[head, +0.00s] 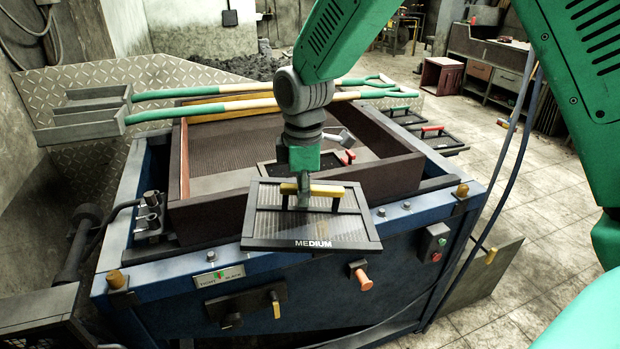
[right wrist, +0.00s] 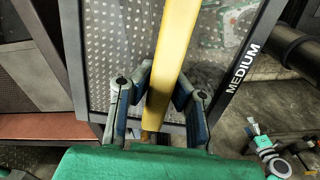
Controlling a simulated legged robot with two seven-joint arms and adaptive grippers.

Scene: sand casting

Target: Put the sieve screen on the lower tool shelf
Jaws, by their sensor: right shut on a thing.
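The sieve screen (head: 270,222) is a flat dark-framed mesh panel marked MEDIUM, with a yellow bar handle (head: 328,190). It is held up in front of the blue machine's front edge, overlapping the brown box in the picture. My right gripper (head: 303,200) is shut on the yellow handle from above. In the right wrist view, the gripper's fingers (right wrist: 158,108) stand on both sides of the yellow handle (right wrist: 174,60), with the mesh behind. I cannot tell for certain which surface is the lower tool shelf. My left gripper is not in view.
The blue machine (head: 290,310) carries a brown open box (head: 395,172). A red-handled dark screen (head: 285,172) lies in the box. Long-handled shovels (head: 215,110) lie across the back. More screens with red (head: 432,129) and green (head: 398,109) handles sit beyond the right side. The floor (head: 540,200) at right is open.

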